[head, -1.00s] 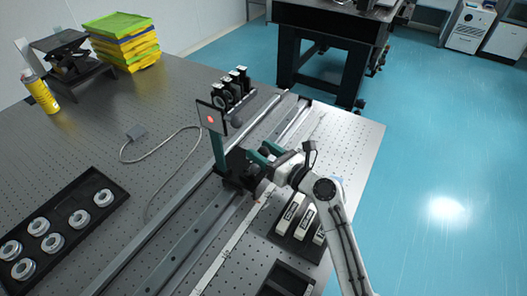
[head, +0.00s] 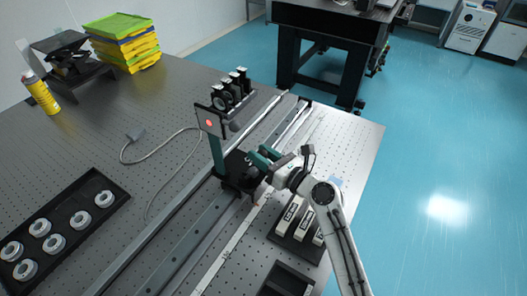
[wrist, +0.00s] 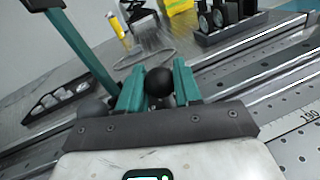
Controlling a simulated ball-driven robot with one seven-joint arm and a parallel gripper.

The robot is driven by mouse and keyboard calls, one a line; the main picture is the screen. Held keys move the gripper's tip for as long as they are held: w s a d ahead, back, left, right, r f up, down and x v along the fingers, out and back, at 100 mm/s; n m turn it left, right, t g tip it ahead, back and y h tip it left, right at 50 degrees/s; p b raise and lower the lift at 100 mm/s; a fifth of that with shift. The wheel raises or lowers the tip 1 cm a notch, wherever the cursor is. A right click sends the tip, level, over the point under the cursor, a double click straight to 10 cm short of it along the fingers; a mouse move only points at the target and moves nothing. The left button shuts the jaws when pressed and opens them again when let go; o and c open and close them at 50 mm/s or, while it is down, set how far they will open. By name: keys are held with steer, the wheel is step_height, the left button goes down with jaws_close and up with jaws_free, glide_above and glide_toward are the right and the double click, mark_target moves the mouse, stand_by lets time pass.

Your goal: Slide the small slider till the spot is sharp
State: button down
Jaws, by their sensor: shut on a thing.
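The small slider (head: 236,183) is a black carriage on the long rail (head: 190,243), with a green post and a dark framed screen (head: 212,128) on top. A small red spot (head: 209,122) shows on the screen; its exact sharpness is too small to tell. My gripper (head: 254,163) is at the slider's right side. In the wrist view its teal fingers are shut on a round black knob (wrist: 159,82). The green post (wrist: 84,50) rises to the left there, and the screen is mostly out of view.
A pale scale strip (head: 232,246) runs along the rail's right side. Black-mounted optics (head: 232,92) stand beyond the screen. A tray with several metal rings (head: 62,228) lies at left, and a grey cable (head: 160,150) lies near the rail. A holder with white blocks (head: 298,222) sits near my arm.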

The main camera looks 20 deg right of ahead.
steer(key=p, duration=0.5)
glide_above(243, 191)
steer(key=shift+d+r, duration=0.15)
steer(key=shift+d, duration=0.05)
steer(key=shift+s+a, duration=0.1)
steer(key=shift+a, duration=0.05)
steer(key=c, duration=0.8)
jaws_free()
steer(key=shift+b+v, duration=0.8)
steer(key=shift+v, duration=4.6)
